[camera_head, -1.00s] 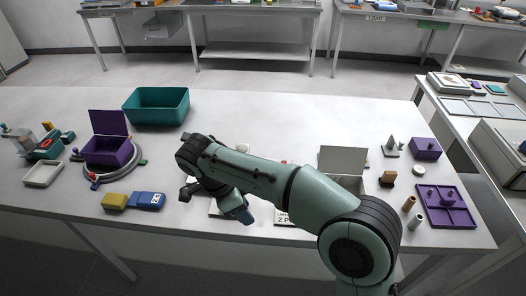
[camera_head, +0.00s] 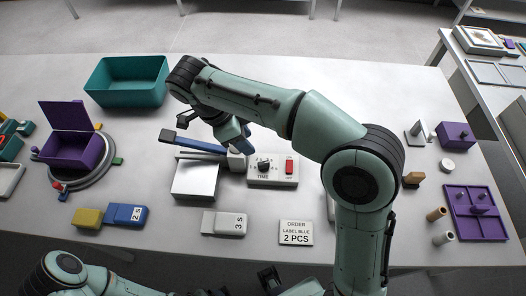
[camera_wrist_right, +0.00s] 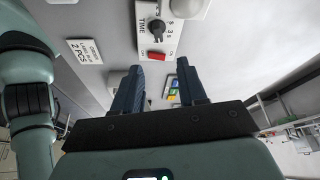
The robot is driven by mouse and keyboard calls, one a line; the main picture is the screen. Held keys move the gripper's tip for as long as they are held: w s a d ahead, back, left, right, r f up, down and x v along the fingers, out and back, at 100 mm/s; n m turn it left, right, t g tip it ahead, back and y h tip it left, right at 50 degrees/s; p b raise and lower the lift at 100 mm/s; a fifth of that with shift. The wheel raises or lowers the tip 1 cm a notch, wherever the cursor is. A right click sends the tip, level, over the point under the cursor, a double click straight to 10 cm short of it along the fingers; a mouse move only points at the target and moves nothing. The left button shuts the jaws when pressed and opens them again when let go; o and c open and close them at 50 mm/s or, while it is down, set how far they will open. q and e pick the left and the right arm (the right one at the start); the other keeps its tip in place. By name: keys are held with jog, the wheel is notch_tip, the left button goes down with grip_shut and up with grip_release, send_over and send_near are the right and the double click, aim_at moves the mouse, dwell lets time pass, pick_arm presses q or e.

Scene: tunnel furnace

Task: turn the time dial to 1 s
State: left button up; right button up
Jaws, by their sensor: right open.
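The time dial (camera_head: 264,164) is a dark knob on a white box marked TIME, beside a red switch (camera_head: 289,167). In the right wrist view the dial (camera_wrist_right: 157,28) is beyond the fingertips, with scale numbers beside it. The pointer's exact setting is too small to read. My right gripper (camera_head: 238,137) hangs just above and left of the box in the head view. Its two blue fingers are apart and empty in the wrist view (camera_wrist_right: 160,75), not touching the dial. My left arm (camera_head: 75,272) shows at the bottom edge; its gripper's jaws are not clear.
A device with a blue lever (camera_head: 188,142) and a metal plate (camera_head: 197,180) stands left of the dial box. A 3 S block (camera_head: 224,222) and an order card (camera_head: 296,232) lie in front. A teal bin (camera_head: 125,84) and purple box (camera_head: 72,137) are left.

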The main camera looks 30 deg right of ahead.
aim_at(266, 163)
jog(key=b+x, duration=0.1)
jog(key=x, duration=1.1)
jog(key=shift+s+d+f+b, duration=0.1)
jog(key=shift+s+b, duration=0.05)
jog(key=shift+b, duration=0.2)
grip_shut()
